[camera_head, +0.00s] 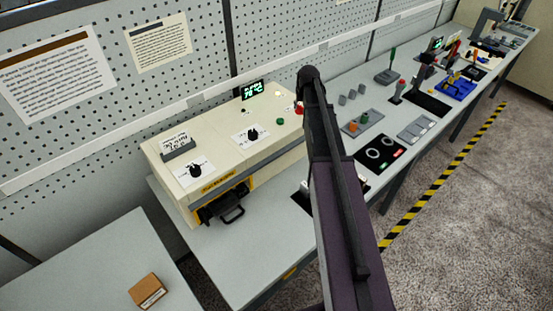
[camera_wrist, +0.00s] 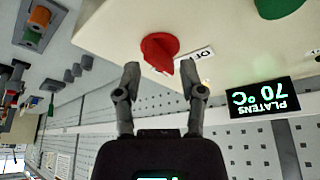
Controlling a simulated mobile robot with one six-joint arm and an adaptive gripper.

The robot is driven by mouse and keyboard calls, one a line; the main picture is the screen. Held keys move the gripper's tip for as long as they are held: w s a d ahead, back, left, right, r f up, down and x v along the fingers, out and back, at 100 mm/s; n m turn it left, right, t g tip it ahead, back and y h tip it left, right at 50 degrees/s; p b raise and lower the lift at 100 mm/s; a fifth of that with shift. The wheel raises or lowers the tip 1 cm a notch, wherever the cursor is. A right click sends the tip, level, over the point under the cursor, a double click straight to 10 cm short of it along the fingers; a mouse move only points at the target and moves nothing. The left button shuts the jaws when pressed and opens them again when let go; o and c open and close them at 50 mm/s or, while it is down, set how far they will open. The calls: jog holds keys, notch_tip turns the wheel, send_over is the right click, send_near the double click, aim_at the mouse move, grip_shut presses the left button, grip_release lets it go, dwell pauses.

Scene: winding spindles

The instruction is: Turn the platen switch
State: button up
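The platen switch looks to be the red pointer knob (camera_wrist: 158,50) on the cream machine's top, beside a small white label whose text is partly cut off. In the head view the red knob (camera_head: 298,108) shows only partly, next to my arm. My gripper (camera_wrist: 163,82) is open and empty in the wrist view. Its fingertips are spread to either side of the knob's pointed end, and I see no clear contact. A lit display (camera_wrist: 262,98) reads "PLATENS 70 °C" upside down in the wrist view. My arm hides the gripper in the head view.
The cream machine (camera_head: 268,151) also carries two black knobs, a green button (camera_head: 280,121) and a front handle (camera_head: 229,209). A pegboard wall stands close behind. Other fixtures line the bench to the right. A brown box (camera_head: 148,291) sits on the lower-left table.

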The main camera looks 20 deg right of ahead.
jog(key=shift+d+p+v, duration=0.5)
jog(key=shift+p+v, duration=4.55)
jog(key=shift+v, duration=0.75)
jog(key=s+a+f+n+g+y+b, duration=0.1)
jog(key=s+a+f+n+g+b, duration=0.1)
jog(key=s+a+f+b, duration=1.2)
jog(key=shift+s+a+f+g, duration=0.55)
jog(key=shift+s+a+g, duration=0.05)
jog(key=shift+s+a, duration=1.3)
jog(key=s+a+f+g+b, duration=0.1)
jog(key=s+a+f+b, duration=0.3)
jog(key=s, duration=0.4)
jog(key=shift+a+f+n+b, duration=0.2)
jog(key=shift+f+n+b, duration=0.1)
jog(key=shift+f+b, duration=0.45)
